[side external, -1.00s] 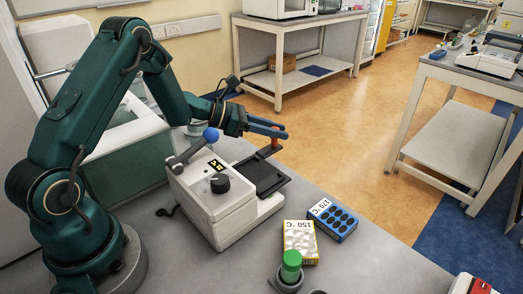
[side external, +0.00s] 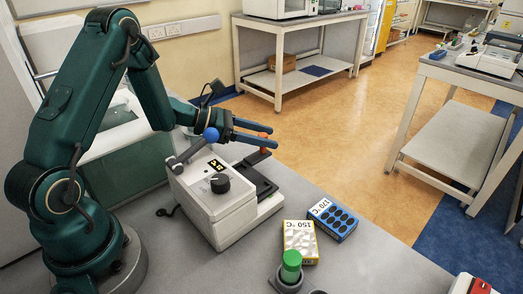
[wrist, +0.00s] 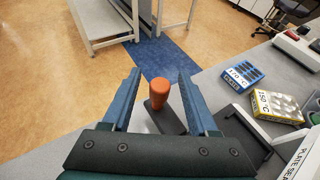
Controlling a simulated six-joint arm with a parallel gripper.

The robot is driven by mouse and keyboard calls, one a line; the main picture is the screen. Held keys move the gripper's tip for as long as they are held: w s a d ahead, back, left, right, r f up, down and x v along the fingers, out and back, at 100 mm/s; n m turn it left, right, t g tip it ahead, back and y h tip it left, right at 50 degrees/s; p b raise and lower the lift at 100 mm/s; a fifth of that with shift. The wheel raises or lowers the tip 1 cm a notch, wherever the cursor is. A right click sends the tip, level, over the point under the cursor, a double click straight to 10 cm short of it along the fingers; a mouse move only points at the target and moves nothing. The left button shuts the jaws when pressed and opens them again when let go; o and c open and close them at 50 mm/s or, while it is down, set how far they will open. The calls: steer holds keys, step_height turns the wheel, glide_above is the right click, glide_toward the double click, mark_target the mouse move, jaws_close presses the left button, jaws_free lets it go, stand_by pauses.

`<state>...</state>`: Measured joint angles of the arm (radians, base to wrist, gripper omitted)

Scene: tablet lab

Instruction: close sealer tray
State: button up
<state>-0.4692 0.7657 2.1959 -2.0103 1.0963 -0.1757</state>
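The sealer (side external: 218,205) is a white box on the bench, with a black dial and a blue-knobbed lever on top. Its dark tray (side external: 262,188) sticks out part way at its far right side. An orange upright handle (side external: 264,151) stands at the tray's outer end, and it also shows in the wrist view (wrist: 188,97). My gripper (side external: 273,137) reaches over the tray with blue fingers. In the wrist view my gripper (wrist: 160,76) is open, with the handle between the fingers, closer to the right one.
A yellow 150 °C block (side external: 300,240) and a blue 170 °C block (side external: 332,218) lie right of the sealer. A green-capped tube (side external: 291,266) stands in front of them. The bench edge (side external: 350,215) runs behind the blocks.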

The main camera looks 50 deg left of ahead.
steer(key=shift+s+a+r, duration=0.15)
steer(key=shift+s+a, duration=0.1)
steer(key=shift+s, duration=0.05)
steer(key=shift+v, duration=1.2)
step_height(320, 180, up, 7)
steer(key=shift+d, duration=0.1)
